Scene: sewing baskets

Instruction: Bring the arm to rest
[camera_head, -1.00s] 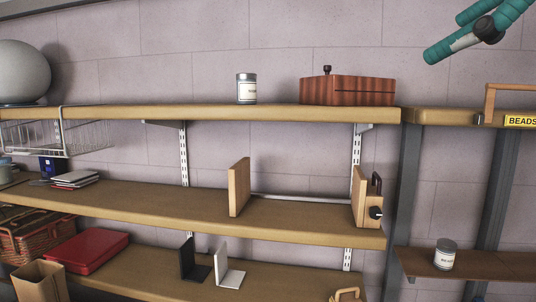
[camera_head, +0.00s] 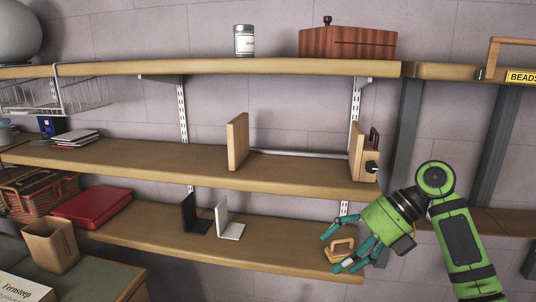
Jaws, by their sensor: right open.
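My right gripper (camera_head: 334,252) has teal fingers on a green arm that comes in from the lower right. Its fingers are spread, pointing left and down, in front of the right end of the bottom shelf (camera_head: 270,255). A wooden handled item (camera_head: 342,246) on that shelf shows between the fingers. I see nothing held in the gripper, and I cannot tell whether the fingers touch the item. My left gripper is not in view.
Two wooden bookends, left (camera_head: 238,141) and right (camera_head: 357,151), stand on the middle shelf (camera_head: 190,168). Black (camera_head: 190,211) and white (camera_head: 229,220) bookends are below. A wooden box (camera_head: 347,44) and a labelled tin (camera_head: 243,40) stand on the top shelf.

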